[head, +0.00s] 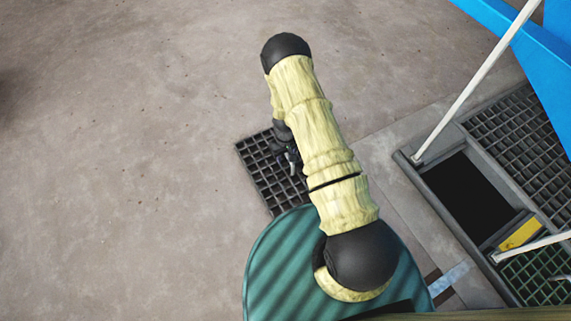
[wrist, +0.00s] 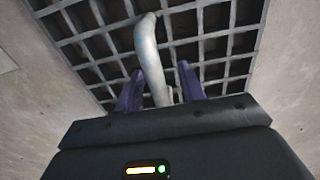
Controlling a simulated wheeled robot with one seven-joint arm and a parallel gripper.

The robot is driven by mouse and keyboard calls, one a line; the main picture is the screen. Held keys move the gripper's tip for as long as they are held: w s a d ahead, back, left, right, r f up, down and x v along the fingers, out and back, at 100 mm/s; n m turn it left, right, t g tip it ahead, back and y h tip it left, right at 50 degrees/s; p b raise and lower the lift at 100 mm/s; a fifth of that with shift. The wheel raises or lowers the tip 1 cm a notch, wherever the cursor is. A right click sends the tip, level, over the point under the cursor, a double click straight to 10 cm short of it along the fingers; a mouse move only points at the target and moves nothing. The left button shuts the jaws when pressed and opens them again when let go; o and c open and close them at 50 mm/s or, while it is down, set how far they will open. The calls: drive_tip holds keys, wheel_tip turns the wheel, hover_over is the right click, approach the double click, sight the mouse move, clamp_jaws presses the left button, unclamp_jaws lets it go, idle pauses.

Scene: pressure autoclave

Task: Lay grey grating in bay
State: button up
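The grey grating (head: 262,172) appears to lie flat on the concrete floor in the head view, left of the bay and partly hidden by my arm. In the wrist view the grating (wrist: 215,45) fills the upper part, with a bent metal handle (wrist: 148,45) rising from it. My gripper (head: 289,160) is over the grating. In the wrist view its two purple fingers (wrist: 160,80) stand apart on either side of the handle, with a gap showing at the right finger. The bay (head: 462,192) is a dark open rectangle in a framed pit at the right.
Dark grating (head: 520,130) covers the pit beyond the bay, and green grating (head: 535,275) lies at its near end. A yellow plate (head: 520,232) sits at the bay's near edge. A pale post (head: 470,90) and a blue structure (head: 520,35) stand at the right. The floor at left is clear.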

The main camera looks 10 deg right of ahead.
drive_tip(key=shift+c, duration=0.4)
clamp_jaws()
drive_tip(key=shift+r, duration=0.1)
idle(0.8)
